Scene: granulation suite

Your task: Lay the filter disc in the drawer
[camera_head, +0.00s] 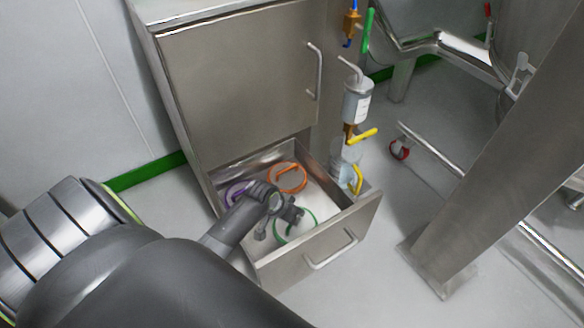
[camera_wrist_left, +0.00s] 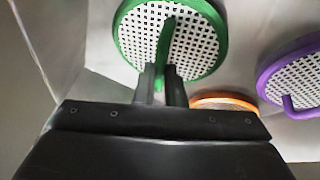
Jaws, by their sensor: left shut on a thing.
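A green-rimmed filter disc (camera_head: 302,228) with white mesh is inside the open drawer (camera_head: 347,232), towards its front. In the left wrist view, the disc (camera_wrist_left: 185,38) has a green tab between the fingers of my left gripper (camera_wrist_left: 161,85). My left gripper (camera_head: 289,213) reaches down into the drawer and is shut on that tab. It partly covers the disc in the head view. I cannot tell whether the disc rests on the drawer floor or hangs just above it. My right gripper is not in view.
An orange disc (camera_head: 287,178) lies at the back of the drawer and a purple disc (camera_head: 236,192) at its left. The steel cabinet (camera_head: 245,85) stands behind the drawer. A filter housing with a yellow lever (camera_head: 362,135) stands close to the drawer's right side.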

